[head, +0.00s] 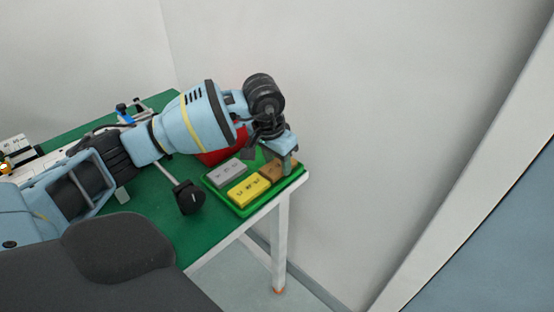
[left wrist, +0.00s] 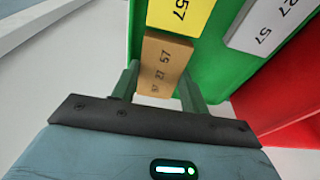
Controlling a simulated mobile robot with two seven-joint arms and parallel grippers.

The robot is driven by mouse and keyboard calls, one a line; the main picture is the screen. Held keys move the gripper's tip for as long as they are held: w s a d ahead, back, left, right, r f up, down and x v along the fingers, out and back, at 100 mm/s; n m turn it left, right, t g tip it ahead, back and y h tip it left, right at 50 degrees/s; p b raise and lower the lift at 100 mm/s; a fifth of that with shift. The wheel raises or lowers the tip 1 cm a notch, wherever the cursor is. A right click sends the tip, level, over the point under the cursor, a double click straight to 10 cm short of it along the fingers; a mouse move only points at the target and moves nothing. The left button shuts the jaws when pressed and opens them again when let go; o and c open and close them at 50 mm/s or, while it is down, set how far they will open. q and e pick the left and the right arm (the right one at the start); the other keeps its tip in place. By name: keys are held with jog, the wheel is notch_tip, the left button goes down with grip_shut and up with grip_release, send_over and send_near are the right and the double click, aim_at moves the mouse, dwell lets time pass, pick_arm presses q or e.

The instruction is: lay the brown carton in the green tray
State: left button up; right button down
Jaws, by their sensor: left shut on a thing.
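The brown carton (head: 271,172) is at the right end of the green tray (head: 240,214), partly hidden by my left gripper (head: 284,165). In the left wrist view the brown carton (left wrist: 165,62) sits between the two fingers of my left gripper (left wrist: 160,88), which is shut on it. It lies within the tray's outline beside a yellow carton (head: 248,190). I cannot tell whether its underside touches the tray floor. The green tray (left wrist: 212,55) also shows in the left wrist view. My right gripper is not in view.
A grey carton (head: 227,172) lies in the tray behind the yellow one. A red container (head: 216,157) stands just behind the tray, partly hidden by my arm. The tray is near the corner of the green table (head: 150,212), close to the wall.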

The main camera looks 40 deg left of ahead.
pick_arm(q)
jog(key=o, duration=0.9)
jog(key=shift+c, duration=0.2)
jog(key=shift+r, duration=0.15)
jog(key=v, duration=0.7)
jog(key=shift+r, duration=0.35)
jog(key=shift+f, duration=0.1)
